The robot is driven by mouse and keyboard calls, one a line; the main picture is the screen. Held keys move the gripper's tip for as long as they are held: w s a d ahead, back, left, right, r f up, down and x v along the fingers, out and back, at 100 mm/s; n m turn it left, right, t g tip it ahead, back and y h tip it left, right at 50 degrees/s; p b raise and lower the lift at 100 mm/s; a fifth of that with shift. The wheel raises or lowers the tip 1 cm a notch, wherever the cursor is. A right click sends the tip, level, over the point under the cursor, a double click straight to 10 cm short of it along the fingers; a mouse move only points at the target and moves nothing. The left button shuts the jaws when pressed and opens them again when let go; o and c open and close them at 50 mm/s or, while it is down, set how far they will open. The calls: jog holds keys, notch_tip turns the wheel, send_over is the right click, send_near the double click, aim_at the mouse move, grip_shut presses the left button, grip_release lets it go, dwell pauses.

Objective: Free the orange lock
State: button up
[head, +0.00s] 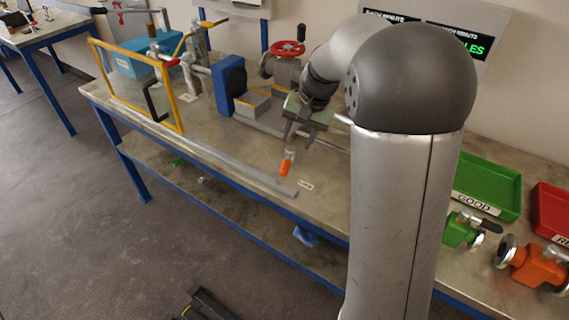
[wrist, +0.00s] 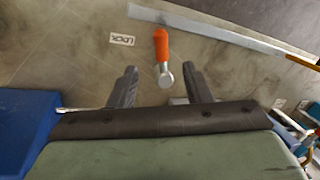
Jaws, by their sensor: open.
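The orange lock (head: 286,167) is a small orange handle with a grey metal end, at the bench's front part. In the wrist view the lock (wrist: 161,46) has its round metal end toward my gripper and its orange end pointing away. My gripper (head: 298,140) is open and empty, pointing down just above and behind the lock. In the wrist view my gripper (wrist: 164,76) has its two fingers apart, with the metal end showing between the fingertips. I see no contact. I cannot tell what the metal end is fixed to.
A LOCK label (wrist: 122,39) lies beside the lock. A grey flat bar (head: 215,158) runs along the front edge. A green GOOD tray (head: 490,185) is at right.

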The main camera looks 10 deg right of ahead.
aim_at(285, 168)
jog(key=x, duration=1.2)
jog(key=shift+p, duration=0.4)
jog(key=shift+c, duration=0.4)
grip_shut()
